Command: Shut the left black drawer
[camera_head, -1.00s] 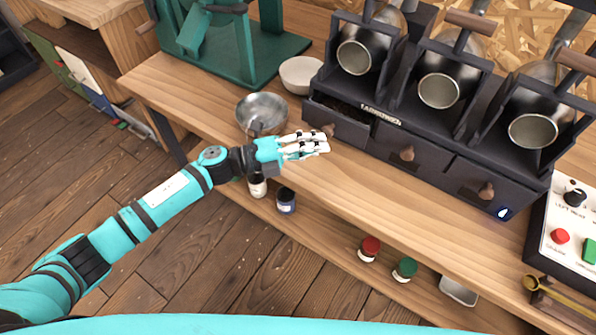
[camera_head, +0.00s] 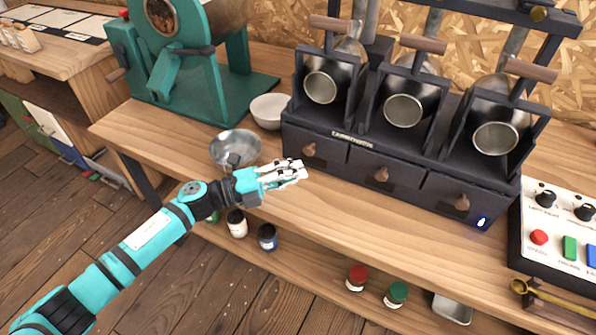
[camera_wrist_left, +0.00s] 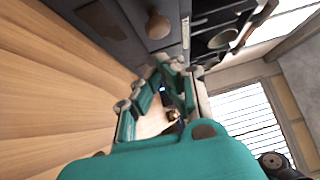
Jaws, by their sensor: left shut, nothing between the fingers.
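The left black drawer (camera_head: 327,152) is the leftmost of the drawers in the black sample roaster. Its front looks in line with the other drawer fronts, and no open inside shows. Its round wooden knob (camera_head: 309,150) faces the front. My left gripper (camera_head: 301,170) is shut and empty, just in front of the drawer's lower left part. I cannot tell whether its tips touch the front. In the left wrist view, the gripper (camera_wrist_left: 165,95) lies beside a black drawer front with a wooden knob (camera_wrist_left: 158,25). My right gripper is out of view.
A green machine (camera_head: 180,65) is at the back left. A control panel (camera_head: 560,235) is at the right. The bench front is clear.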

